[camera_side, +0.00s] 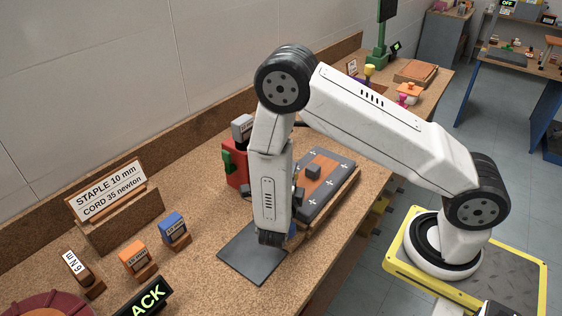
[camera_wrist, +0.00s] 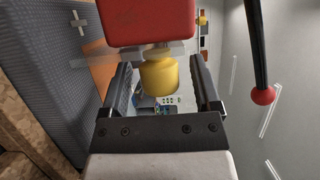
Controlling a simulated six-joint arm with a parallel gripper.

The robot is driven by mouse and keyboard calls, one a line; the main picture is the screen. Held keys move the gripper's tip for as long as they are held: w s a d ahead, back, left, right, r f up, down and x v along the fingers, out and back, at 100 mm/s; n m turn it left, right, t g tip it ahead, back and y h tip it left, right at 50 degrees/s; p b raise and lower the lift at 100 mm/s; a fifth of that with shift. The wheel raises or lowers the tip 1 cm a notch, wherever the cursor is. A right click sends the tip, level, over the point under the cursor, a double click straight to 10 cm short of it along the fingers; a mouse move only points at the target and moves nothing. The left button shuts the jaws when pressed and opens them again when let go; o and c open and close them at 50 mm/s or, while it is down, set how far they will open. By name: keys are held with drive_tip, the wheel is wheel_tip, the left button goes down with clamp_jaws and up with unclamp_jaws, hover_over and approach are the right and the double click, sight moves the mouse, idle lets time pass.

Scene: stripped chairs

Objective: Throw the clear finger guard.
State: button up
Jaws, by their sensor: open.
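My gripper (camera_wrist: 162,64) is open in the wrist view, its two dark fingers to either side of a yellow knob (camera_wrist: 159,76). The knob hangs under a red block (camera_wrist: 148,22), with a pale grey piece between them. I cannot tell from this view whether the fingers touch the knob. I cannot pick out the clear finger guard for certain in either view. In the side view my arm comes down over the bench, and the gripper's fingers are mostly hidden behind it.
A grey panel with white crosses (camera_side: 325,188) lies right of my arm. A red device (camera_side: 236,165) stands behind it, and a dark mat (camera_side: 240,262) lies below. A sign (camera_side: 107,190) and blue (camera_side: 173,229) and orange (camera_side: 134,257) blocks stand left. A red-tipped lever (camera_wrist: 264,96) hangs right in the wrist view.

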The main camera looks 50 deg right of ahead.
clamp_jaws()
idle(0.3)
idle(1.3)
